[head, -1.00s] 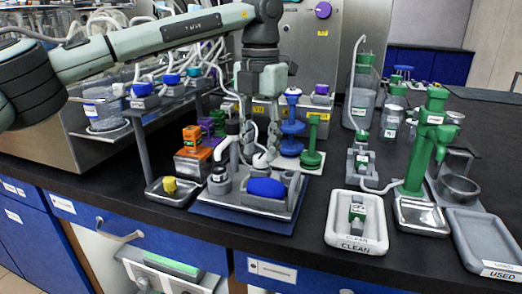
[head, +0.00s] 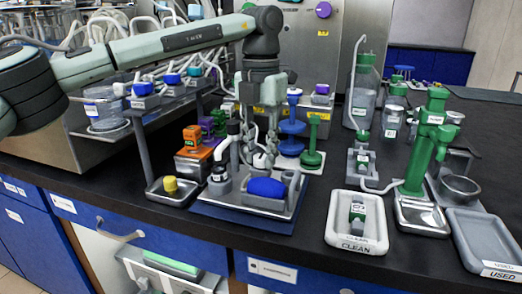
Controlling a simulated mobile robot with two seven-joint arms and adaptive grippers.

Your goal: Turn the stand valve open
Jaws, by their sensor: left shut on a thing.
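My left gripper (head: 264,158) comes down from above at the middle of the bench. Its fingers are shut on a small fitting at the back of the grey tray, behind the blue rounded piece (head: 266,187). The fingers hide most of this fitting, so I cannot tell its shape or how far it is turned. I cannot tell for sure which part is the stand valve. A white bent pipe (head: 221,150) stands just left of the fingers. My right gripper is not in view.
The grey tray sits on a blue mat (head: 212,216). Green and blue knobbed pieces (head: 312,158) stand close on the right. A white CLEAN tray (head: 338,240), a green stand (head: 414,180) and a grey USED tray (head: 484,240) are further right. An orange-topped block (head: 192,138) stands left.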

